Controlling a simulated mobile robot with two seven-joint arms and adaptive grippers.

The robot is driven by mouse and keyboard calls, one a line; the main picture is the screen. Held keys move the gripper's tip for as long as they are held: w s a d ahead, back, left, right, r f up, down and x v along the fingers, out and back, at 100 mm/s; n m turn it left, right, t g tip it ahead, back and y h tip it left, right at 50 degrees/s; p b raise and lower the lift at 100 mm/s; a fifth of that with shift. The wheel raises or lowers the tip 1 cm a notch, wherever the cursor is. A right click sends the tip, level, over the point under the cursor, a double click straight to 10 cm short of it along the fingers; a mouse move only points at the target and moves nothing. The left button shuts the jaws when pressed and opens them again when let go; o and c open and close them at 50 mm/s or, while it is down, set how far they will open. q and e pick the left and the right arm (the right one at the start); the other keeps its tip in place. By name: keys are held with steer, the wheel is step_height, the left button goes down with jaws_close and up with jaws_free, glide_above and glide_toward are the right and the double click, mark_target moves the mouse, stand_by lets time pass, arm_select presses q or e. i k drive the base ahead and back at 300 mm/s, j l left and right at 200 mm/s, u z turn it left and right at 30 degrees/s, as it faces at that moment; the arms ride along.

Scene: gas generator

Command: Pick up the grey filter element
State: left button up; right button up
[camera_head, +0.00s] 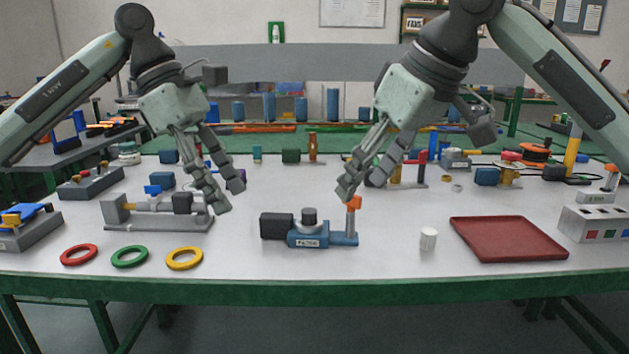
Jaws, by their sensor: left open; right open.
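A blue filter unit (308,240) with a "FILTER" label stands at the middle front of the table. A dark grey cylinder (309,216) sits upright on it, a black block (276,226) is at its left end and an orange cap (354,203) tops its right end. A small pale grey-white cylinder (428,238) stands upright to its right; I cannot tell which cylinder is the filter element. My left gripper (232,198) is open and empty, up and left of the unit. My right gripper (360,189) is open and empty, its fingertips close to the orange cap.
A red tray (508,240) lies empty at the right. Red (79,255), green (129,257) and yellow (184,258) rings lie at the front left. A grey vise-like fixture (158,219) stands behind them. Bottles and blocks crowd the back; the front middle is mostly clear.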

mark_target(309, 214)
steer(key=k, duration=1.15)
